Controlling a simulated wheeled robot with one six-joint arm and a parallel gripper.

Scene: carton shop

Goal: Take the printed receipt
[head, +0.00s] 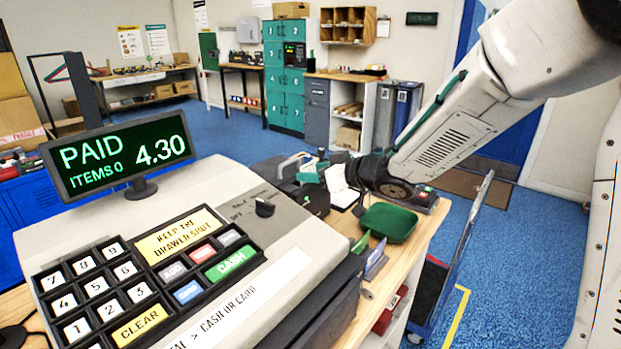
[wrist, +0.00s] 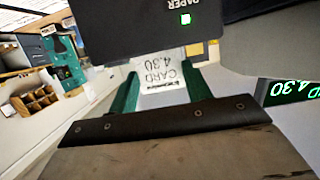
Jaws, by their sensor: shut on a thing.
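In the wrist view a white receipt (wrist: 161,70) reading "CARD 4.30" sits between the two green fingers of my gripper (wrist: 162,90), which is shut on it. The receipt's upper end meets the edge of a black printer (wrist: 140,45) marked "PAPER" with a lit green light. I cannot tell whether the paper is still attached there. In the head view my arm reaches in from the right to the counter behind the register; the fingers and receipt are hard to make out there.
The cash register (head: 200,260) fills the front left; its display (head: 118,153) reads "PAID 4.30, ITEMS 0". A green tray (head: 388,222) lies on the counter close below my arm. A cart (head: 440,285) stands right of the counter. Blue floor is open behind.

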